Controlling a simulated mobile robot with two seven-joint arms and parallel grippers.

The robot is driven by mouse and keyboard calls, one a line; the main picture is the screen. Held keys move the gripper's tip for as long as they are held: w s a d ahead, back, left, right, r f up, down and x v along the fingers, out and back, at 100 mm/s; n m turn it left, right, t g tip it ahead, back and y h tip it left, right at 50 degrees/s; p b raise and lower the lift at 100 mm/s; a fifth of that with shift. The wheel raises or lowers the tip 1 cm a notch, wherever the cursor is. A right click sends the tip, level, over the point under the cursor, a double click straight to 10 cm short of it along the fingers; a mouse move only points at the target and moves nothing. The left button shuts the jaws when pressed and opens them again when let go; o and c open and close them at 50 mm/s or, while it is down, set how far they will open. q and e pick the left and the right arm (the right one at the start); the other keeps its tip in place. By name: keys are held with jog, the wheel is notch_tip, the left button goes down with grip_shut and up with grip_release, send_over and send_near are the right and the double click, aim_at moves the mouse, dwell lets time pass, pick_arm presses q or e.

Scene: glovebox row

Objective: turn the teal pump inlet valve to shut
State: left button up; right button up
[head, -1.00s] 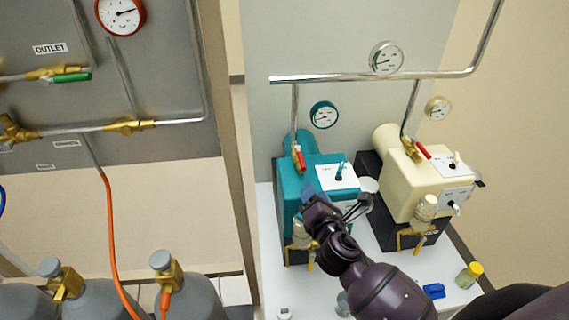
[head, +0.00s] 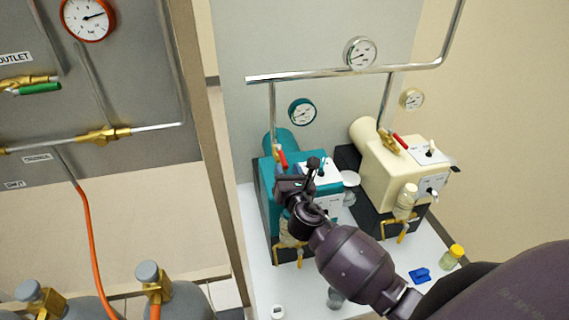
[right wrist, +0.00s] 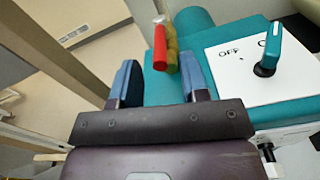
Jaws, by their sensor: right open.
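The teal pump (head: 267,200) stands on the white bench, left of the cream pump. Its inlet valve, at the foot of the vertical pipe, has a red lever (head: 283,158) and a brass body. In the right wrist view the red lever (right wrist: 159,47) stands just beyond my fingers, with the brass body (right wrist: 173,58) beside it. My right gripper (head: 297,182) is over the teal pump's top. In the right wrist view its blue-tipped fingers (right wrist: 160,82) are apart, with nothing between them. The gripper hides part of the pump. My left gripper is out of view.
A white panel with a teal switch (right wrist: 270,55) and an OFF label is right of my fingers. The cream pump (head: 385,180) has its own red-levered valve (head: 392,142). A horizontal pipe (head: 320,77) runs above. A yellow-capped jar (head: 454,256) stands on the bench.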

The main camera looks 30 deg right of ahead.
aim_at(282, 156)
jog(key=shift+x, duration=1.75)
grip_shut()
